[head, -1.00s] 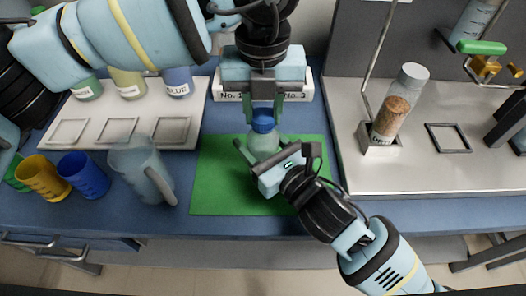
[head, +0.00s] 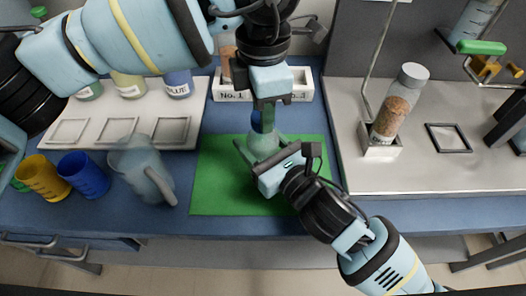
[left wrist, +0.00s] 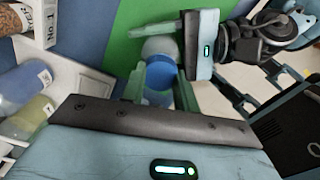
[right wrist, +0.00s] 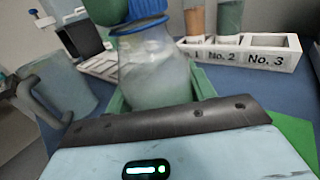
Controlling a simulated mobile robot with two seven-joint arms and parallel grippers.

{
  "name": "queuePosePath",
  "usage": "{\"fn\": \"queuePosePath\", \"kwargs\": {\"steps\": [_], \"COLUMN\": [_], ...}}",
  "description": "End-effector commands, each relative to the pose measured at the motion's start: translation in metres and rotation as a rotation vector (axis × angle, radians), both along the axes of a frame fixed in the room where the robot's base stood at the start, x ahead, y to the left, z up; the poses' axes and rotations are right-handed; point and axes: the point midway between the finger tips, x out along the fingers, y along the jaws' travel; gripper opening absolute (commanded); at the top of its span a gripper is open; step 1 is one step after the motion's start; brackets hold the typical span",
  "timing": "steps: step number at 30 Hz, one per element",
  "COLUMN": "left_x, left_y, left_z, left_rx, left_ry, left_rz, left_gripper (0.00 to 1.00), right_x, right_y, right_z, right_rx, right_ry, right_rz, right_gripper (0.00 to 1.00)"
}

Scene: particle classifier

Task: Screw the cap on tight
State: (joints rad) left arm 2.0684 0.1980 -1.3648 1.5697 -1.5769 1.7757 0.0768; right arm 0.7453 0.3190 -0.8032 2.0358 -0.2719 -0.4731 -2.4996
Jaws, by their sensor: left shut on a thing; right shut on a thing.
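A clear, pale bottle (head: 262,147) stands over the green mat (head: 225,195). Its blue cap (left wrist: 160,73) is on its mouth and also shows in the right wrist view (right wrist: 145,22). My left gripper (head: 263,122) comes down from above, its green fingers shut on the cap from two sides. My right gripper (head: 256,155) is shut around the bottle's body (right wrist: 153,75) from the lower right. Whether any gap is left under the cap cannot be told.
A pitcher (head: 140,170), a blue cup (head: 82,175) and a yellow cup (head: 42,178) stand on the left. A white numbered rack (head: 302,85) is behind the mat. A tilted bottle of brown grains (head: 393,110) stands in a holder on the right. The front of the mat is clear.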

Motion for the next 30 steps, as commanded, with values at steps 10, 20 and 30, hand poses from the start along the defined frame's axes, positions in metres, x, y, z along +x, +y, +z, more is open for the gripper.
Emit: {"fn": "queuePosePath", "kwargs": {"steps": [10, 20, 30], "left_x": [0.0004, 0.0005, 0.0001], "left_y": [0.0003, 0.0001, -0.0001], "left_z": [-0.0005, -0.0005, -0.0005], "left_rx": [0.001, 0.001, 0.001], "left_ry": [-0.001, -0.002, -0.001], "left_rz": [-0.563, -0.844, -0.843], "left_gripper": [0.03, 0.03, 0.55], "right_x": [-0.0005, -0.0006, -0.0006], "right_y": [0.0, 0.0001, 0.0001], "right_z": [-0.0016, -0.0016, -0.0016], "right_rx": [-0.001, -0.001, -0.001], "right_ry": [0.003, 0.003, 0.003], "right_rz": [0.0, 0.001, 0.001], "right_gripper": [0.0, 0.0, 0.0]}}
